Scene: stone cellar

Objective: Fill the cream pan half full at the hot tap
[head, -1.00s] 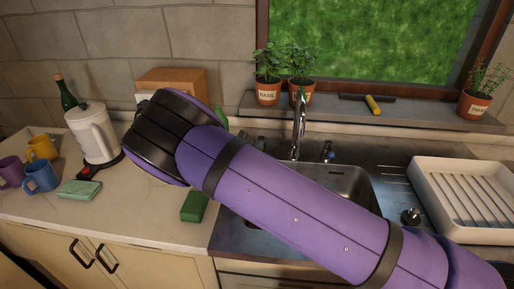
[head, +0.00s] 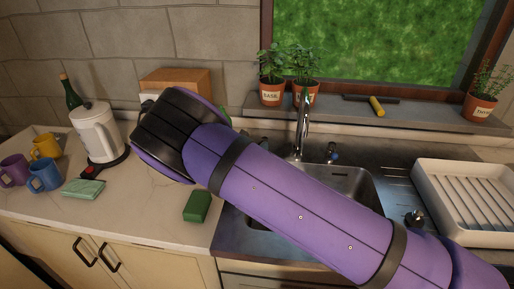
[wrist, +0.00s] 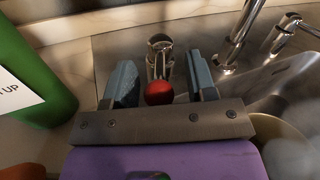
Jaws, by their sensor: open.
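The hot tap is a chrome fitting with a red ball (wrist: 159,93), in the wrist view. My gripper (wrist: 161,78) is open, with one grey-blue finger on each side of the tap; I cannot tell whether they touch it. In the head view my purple arm hides the gripper. A pale, curved cream surface, likely the cream pan (wrist: 285,143), shows in the sink at the lower right of the wrist view. Its contents are not visible, and my arm covers it in the head view. The chrome spout (head: 302,125) rises behind the sink (head: 355,183).
A green bottle (wrist: 35,75) stands close left of my gripper. A blue-marked tap (head: 332,152) is right of the spout. Potted herbs (head: 271,92) line the sill. A white drying rack (head: 470,200) stands right; a kettle (head: 97,135), mugs (head: 44,176) and green sponge (head: 197,206) are left.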

